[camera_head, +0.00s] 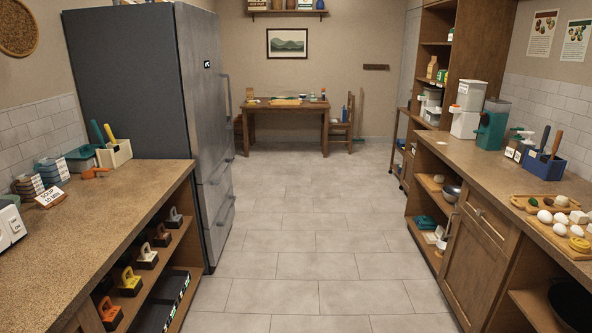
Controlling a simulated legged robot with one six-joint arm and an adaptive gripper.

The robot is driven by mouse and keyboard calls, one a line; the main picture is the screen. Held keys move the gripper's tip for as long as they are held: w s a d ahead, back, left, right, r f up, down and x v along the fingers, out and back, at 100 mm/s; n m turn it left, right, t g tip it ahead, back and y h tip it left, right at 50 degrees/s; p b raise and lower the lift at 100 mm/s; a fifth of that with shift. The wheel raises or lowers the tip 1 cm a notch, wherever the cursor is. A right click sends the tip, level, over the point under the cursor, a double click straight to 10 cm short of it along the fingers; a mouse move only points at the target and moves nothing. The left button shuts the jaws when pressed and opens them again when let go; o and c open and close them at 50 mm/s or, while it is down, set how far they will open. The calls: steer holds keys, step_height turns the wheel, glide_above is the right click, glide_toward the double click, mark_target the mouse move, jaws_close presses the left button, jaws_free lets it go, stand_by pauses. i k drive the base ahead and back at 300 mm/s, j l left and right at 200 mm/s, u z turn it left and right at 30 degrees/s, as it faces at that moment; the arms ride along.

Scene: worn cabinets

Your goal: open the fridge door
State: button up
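A tall dark grey fridge (128,88) stands on the left, beyond the left counter. Its steel front (203,95) faces the aisle and I see it at a steep angle. The upper door looks shut, with a vertical handle (227,110) near its far edge. Lower drawers with bar handles (225,211) sit beneath it and look shut. My gripper and arm do not show in this view.
The tiled aisle (290,240) ahead is clear. A left counter (95,220) with open shelves borders it. A right counter (500,180) holds dispensers and eggs. A wooden table (287,109) and chair (342,127) stand at the back.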

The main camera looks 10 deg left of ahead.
mark_target(198, 28)
steer(key=i+u, duration=0.2)
steer(key=i, duration=4.1)
steer(key=i+l+u, duration=0.1)
steer(key=i, duration=1.35)
steer(key=i+u, duration=0.45)
steer(key=i+l+u, duration=0.25)
steer(key=u, duration=0.2)
steer(key=i+l+u, duration=0.75)
steer(key=u, duration=0.15)
steer(key=i+l+u, duration=0.25)
steer(key=l+u, duration=0.25)
steer(key=i+l+u, duration=0.2)
steer(key=l+u, duration=0.25)
steer(key=i+l+u, duration=0.15)
steer(key=l, duration=0.2)
steer(key=k, duration=0.05)
